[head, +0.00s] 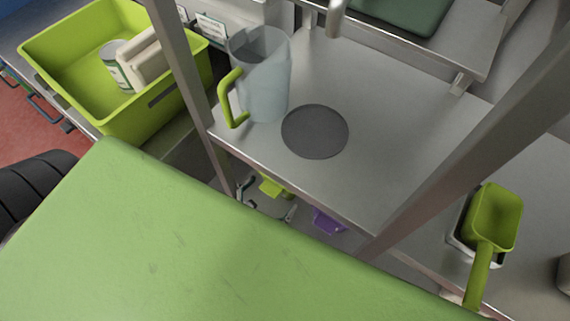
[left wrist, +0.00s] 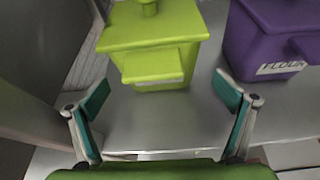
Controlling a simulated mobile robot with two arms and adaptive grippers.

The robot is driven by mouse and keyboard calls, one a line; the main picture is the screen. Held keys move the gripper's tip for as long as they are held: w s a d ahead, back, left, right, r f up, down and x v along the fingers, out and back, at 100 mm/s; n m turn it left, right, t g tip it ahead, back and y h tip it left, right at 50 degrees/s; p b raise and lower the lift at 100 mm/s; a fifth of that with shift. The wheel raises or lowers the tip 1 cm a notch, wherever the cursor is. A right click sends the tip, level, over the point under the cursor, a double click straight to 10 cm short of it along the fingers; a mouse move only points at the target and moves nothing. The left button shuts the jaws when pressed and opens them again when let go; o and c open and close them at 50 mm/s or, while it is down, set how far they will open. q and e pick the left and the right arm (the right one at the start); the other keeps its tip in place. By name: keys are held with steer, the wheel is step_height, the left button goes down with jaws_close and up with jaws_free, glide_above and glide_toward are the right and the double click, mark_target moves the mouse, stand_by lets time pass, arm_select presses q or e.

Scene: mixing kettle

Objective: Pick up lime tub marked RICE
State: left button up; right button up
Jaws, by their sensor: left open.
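The lime tub (left wrist: 152,62) stands on a steel shelf in the left wrist view, with a knobbed lid and a jutting front part. Only a sliver of its pale label shows, so I cannot read it. Part of the lime tub (head: 271,187) also shows in the head view, below the steel worktop. My left gripper (left wrist: 164,98) is open and empty, its teal-padded fingers spread in front of the tub and apart from it. In the head view my left gripper (head: 267,202) shows small beside the tub. My right gripper is not in view.
A purple tub (left wrist: 268,42) labelled FLOUR stands right of the lime tub. The steel worktop (head: 385,125) is above, with a clear jug (head: 265,85) and a dark disc (head: 315,131). Steel posts flank it. A lime crate (head: 75,85) and a scoop (head: 490,220) sit at the sides.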

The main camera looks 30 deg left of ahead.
arm_select(q)
steer(key=shift+w+f, duration=0.1)
steer(key=shift+w, duration=0.4)
steer(key=x, duration=0.4)
steer(key=shift+f+p, duration=0.25)
steer(key=shift+p, duration=0.05)
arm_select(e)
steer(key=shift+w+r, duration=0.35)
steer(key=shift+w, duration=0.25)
arm_select(q)
steer(key=shift+c, duration=0.4)
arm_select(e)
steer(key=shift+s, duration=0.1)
arm_select(q)
steer(key=shift+r, duration=0.1)
steer(key=c, duration=1.5)
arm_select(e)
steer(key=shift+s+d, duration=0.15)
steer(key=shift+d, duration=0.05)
